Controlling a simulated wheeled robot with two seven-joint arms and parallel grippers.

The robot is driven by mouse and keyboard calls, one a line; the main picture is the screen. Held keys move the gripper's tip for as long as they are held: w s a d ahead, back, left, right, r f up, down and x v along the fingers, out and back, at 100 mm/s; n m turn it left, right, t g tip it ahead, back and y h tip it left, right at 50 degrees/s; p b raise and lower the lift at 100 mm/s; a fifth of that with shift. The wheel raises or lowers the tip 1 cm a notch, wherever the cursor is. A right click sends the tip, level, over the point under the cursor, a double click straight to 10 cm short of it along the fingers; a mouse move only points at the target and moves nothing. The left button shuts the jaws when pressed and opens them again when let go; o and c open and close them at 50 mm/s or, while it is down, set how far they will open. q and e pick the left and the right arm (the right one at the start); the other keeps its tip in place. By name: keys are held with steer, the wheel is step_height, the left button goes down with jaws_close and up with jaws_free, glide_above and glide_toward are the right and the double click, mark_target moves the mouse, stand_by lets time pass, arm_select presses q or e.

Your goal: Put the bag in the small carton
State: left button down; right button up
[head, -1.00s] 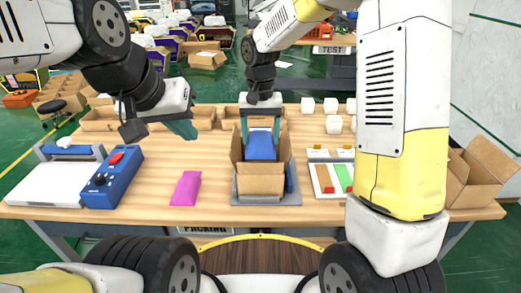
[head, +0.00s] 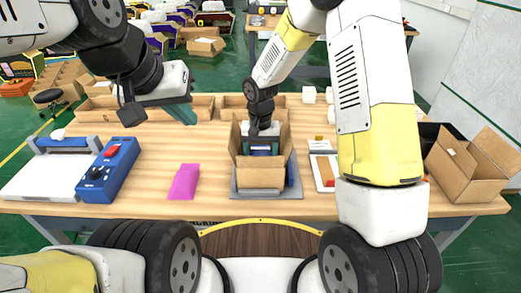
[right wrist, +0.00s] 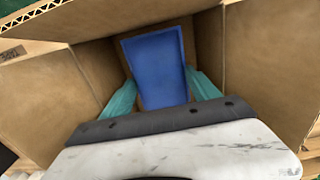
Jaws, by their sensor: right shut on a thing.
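The small carton (head: 262,176) stands open on a grey tray (head: 265,193) near the table's front middle. My right gripper (head: 263,150) reaches down into its opening. The blue bag is mostly hidden in the head view. In the right wrist view the blue bag (right wrist: 155,70) is held upright between the two teal fingers of my right gripper (right wrist: 163,88), inside the walls of the carton (right wrist: 255,55). The bag's lower end and the carton's floor are hidden. My left gripper (head: 180,112) hangs empty above the table, left of the carton; its finger gap is not clear.
A pink packet (head: 184,182) lies left of the carton, beside a blue box with a red button (head: 110,172). A white board with coloured strips (head: 325,172) lies to the right. A larger open carton (head: 465,160) stands at the right end. Open bins line the back.

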steer(key=shift+f, duration=2.15)
steer(key=o, duration=1.4)
steer(key=shift+f, duration=0.1)
steer(key=shift+o, duration=0.2)
step_height(320, 180, up, 12)
steer(key=shift+r, duration=0.15)
steer(key=shift+r, duration=0.1)
